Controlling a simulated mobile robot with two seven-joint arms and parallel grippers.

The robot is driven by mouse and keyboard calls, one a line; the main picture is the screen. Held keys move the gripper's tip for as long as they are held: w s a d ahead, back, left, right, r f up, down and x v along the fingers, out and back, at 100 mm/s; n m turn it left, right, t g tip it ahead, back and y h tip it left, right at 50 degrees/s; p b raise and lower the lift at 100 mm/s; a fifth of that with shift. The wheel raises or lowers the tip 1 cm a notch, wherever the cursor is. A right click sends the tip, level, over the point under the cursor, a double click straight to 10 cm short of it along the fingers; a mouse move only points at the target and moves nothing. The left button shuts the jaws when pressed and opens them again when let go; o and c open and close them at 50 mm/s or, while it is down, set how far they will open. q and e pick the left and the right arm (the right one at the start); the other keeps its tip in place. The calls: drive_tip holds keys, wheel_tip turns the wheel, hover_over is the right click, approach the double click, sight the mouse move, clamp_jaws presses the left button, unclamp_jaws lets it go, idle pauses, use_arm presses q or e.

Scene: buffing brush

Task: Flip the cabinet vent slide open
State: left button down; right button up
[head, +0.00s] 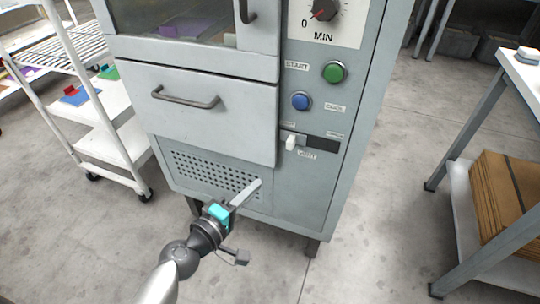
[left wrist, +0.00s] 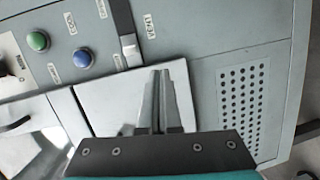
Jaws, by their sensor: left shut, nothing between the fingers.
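The vent slide is a small white tab (head: 291,142) at the left end of a dark slot (head: 322,144) on the lower right of the grey cabinet front, above the VENT label. The left wrist view also shows the tab (left wrist: 131,48) and the dark slot (left wrist: 121,17). My left gripper (head: 258,184) is shut and empty, below and to the left of the tab, in front of the perforated panel's right end. In the left wrist view its closed fingers (left wrist: 158,75) point toward the cabinet face, apart from the tab. My right gripper is not in view.
A green button (head: 334,72), a blue button (head: 301,101) and a dial (head: 325,10) sit above the slot. A drawer (head: 215,125) with a bar handle (head: 186,98) is to the left. A white rack (head: 120,146) stands left, and a table with cardboard (head: 505,200) stands right.

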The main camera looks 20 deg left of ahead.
sight(287, 136)
use_arm(q)
drive_tip(key=shift+n+t+h, duration=0.4)
drive_tip(key=shift+n+t, duration=0.1)
drive_tip(key=shift+t, duration=0.3)
drive_tip(key=shift+w+a+r+b, duration=0.15)
drive_tip(key=shift+r+b, duration=0.1)
drive_tip(key=shift+r, duration=0.4)
drive_tip(key=shift+w+a+r+b, duration=0.15)
drive_tip(key=shift+r+b, duration=0.1)
drive_tip(key=shift+r, duration=0.45)
drive_tip(key=shift+w+a+r+b, duration=0.15)
drive_tip(key=shift+r+b, duration=0.1)
drive_tip(key=shift+r, duration=0.4)
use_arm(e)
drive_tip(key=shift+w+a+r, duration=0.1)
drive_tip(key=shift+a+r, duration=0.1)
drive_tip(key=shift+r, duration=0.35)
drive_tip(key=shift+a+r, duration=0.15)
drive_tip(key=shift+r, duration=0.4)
use_arm(q)
drive_tip(key=shift+w, duration=0.1)
